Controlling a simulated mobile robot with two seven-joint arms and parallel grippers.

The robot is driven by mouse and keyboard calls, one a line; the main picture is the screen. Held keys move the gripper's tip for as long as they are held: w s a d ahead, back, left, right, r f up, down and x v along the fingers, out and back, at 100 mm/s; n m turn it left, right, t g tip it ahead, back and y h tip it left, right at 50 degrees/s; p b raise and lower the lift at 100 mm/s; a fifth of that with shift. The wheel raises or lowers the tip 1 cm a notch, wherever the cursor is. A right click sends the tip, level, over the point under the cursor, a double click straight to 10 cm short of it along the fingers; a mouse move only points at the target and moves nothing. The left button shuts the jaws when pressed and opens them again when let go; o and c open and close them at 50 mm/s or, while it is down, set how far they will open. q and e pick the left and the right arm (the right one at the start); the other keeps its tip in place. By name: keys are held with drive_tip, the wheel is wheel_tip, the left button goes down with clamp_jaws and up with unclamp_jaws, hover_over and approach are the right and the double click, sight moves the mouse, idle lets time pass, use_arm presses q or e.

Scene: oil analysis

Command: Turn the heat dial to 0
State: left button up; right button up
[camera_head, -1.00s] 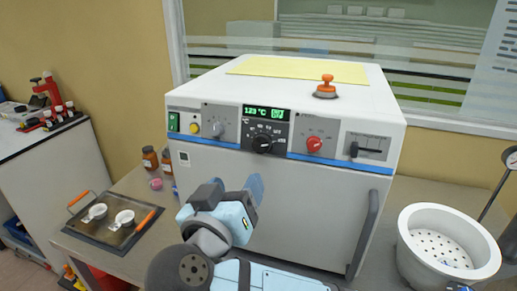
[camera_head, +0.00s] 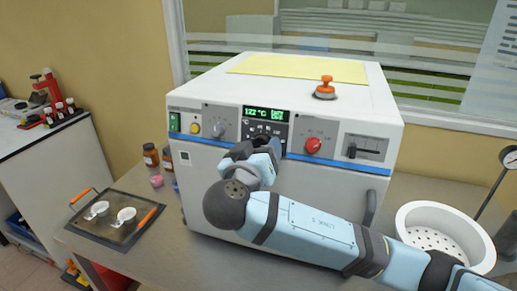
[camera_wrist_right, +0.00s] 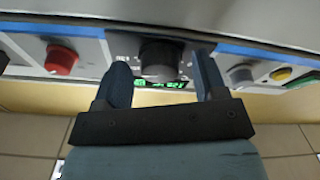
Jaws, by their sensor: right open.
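The oven (camera_head: 290,205) is a white box with a blue-striped control panel. Its green display (camera_head: 265,114) seems to read 122 °C. The black heat dial (camera_wrist_right: 160,58) below the display is mostly hidden behind my right gripper (camera_head: 262,150) in the head view. In the right wrist view the panel appears upside down, and the dial lies between and just beyond the two blue fingers of my right gripper (camera_wrist_right: 163,72). These fingers are open, one on each side of the dial, with gaps showing. My left gripper is not in view.
A red knob (camera_head: 313,145) and a slider (camera_head: 365,147) are right of the dial. A grey knob (camera_head: 218,130), yellow button (camera_head: 195,128) and green switch (camera_head: 174,122) are left. A tray (camera_head: 105,230) and a white perforated bowl (camera_head: 445,220) flank the oven.

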drive_tip(key=c, duration=0.9)
